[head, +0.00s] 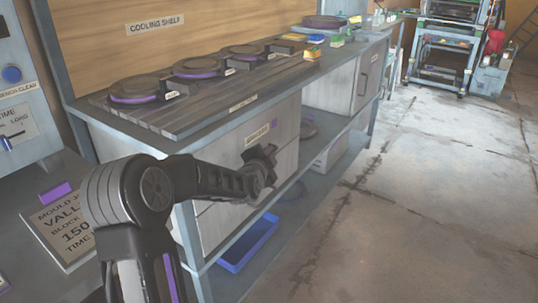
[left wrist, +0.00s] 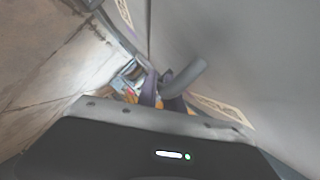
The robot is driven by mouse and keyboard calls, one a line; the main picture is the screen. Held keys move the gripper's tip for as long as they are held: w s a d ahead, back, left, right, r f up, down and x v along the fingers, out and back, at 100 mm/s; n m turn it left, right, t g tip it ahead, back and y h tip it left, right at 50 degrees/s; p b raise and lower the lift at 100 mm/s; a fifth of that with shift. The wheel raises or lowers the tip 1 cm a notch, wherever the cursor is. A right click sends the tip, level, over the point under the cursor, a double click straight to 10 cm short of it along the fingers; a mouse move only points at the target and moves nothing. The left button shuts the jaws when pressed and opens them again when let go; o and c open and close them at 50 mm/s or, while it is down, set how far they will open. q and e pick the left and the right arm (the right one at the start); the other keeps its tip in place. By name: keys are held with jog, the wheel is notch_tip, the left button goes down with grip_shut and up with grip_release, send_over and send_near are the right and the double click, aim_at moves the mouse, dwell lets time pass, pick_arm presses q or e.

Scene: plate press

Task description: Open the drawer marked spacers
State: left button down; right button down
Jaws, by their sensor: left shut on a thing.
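The drawer with the small label (head: 257,135), likely the spacers one though its print is hard to read, is in the grey cabinet (head: 225,225) under the bench. Its front looks about flush with the cabinet in the head view. My left gripper (head: 263,165) is at the drawer front, just below the label, and hides the handle there. In the left wrist view a grey curved handle bar (left wrist: 187,77) stands out from the pale front, between the dark fingers of my left gripper (left wrist: 163,92), which is shut on it. My right gripper is not in view.
Round moulds with purple rims (head: 135,88) lie on the slatted cooling shelf (head: 180,112) above. A blue tray (head: 248,245) sits on the low shelf. Another cabinet door (head: 365,80) stands further back. The concrete floor (head: 420,210) to the right is clear.

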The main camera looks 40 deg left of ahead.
pick_arm(q)
jog(key=shift+d, duration=0.15)
dwell(0.4)
jog(key=d+p, duration=0.7)
jog(key=d, duration=1.8)
jog(key=shift+w+d+p, duration=0.25)
jog(key=shift+p, duration=0.05)
jog(key=shift+f, duration=0.1)
jog(key=c, duration=1.8)
grip_release()
jog(key=shift+o, duration=0.2)
jog(key=p+v, duration=0.1)
jog(key=v, duration=0.6)
jog(key=shift+s, duration=0.35)
jog(key=shift+d, duration=0.1)
